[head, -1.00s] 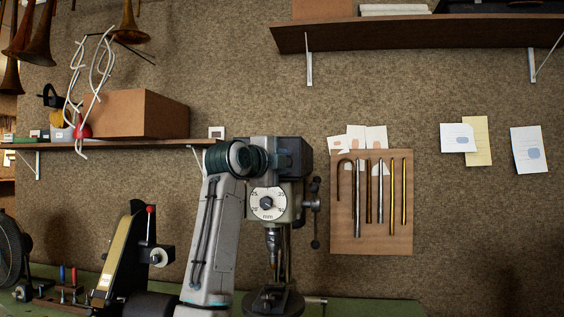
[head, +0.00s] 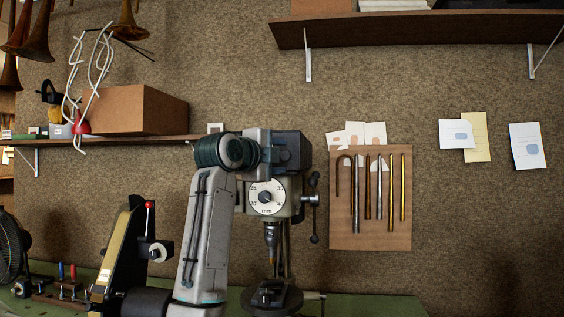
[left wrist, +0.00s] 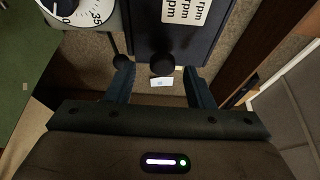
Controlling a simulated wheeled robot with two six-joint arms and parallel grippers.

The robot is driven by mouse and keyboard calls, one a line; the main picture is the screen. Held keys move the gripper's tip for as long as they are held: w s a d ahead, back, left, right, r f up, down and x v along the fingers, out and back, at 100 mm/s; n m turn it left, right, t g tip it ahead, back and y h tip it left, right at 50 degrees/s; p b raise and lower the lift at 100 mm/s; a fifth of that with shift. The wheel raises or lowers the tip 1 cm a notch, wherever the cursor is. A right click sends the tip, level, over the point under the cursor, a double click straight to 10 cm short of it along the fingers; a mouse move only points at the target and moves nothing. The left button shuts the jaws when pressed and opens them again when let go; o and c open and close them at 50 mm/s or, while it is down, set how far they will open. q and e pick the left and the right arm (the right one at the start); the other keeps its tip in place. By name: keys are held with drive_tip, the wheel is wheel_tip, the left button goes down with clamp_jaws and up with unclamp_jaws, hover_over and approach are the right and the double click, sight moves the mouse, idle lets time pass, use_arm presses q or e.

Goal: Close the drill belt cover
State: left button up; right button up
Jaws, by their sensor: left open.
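The drill press (head: 266,197) stands on the bench, with a round numbered dial on its front. Its dark blue-grey head housing, which I take to be the belt cover (head: 292,150), is at the top. In the left wrist view this dark housing (left wrist: 190,32) has white rpm labels, and a round black knob (left wrist: 162,64) sits on its near edge. My left gripper (left wrist: 160,82) is open, with its fingertips on either side of the knob and nothing visibly gripped. Contact is unclear. In the head view my arm hides part of the drill. My right gripper is not visible.
A belt machine with a red-knobbed lever (head: 149,206) stands on the green bench (head: 375,304), left of the drill. A shelf (head: 110,140) holds a cardboard box (head: 139,110). A tool board (head: 370,225) hangs right of the drill. Horns hang at upper left.

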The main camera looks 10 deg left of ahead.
use_arm(q)
drive_tip(key=b+v, duration=0.2)
drive_tip(key=v, duration=0.6)
drive_tip(key=shift+s+a+b, duration=0.2)
drive_tip(key=shift+s+b, duration=0.05)
drive_tip(key=shift+b, duration=0.15)
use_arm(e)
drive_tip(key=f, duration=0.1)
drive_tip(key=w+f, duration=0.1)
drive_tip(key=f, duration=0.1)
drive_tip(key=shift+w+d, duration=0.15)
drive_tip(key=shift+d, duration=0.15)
use_arm(q)
drive_tip(key=shift+f, duration=0.1)
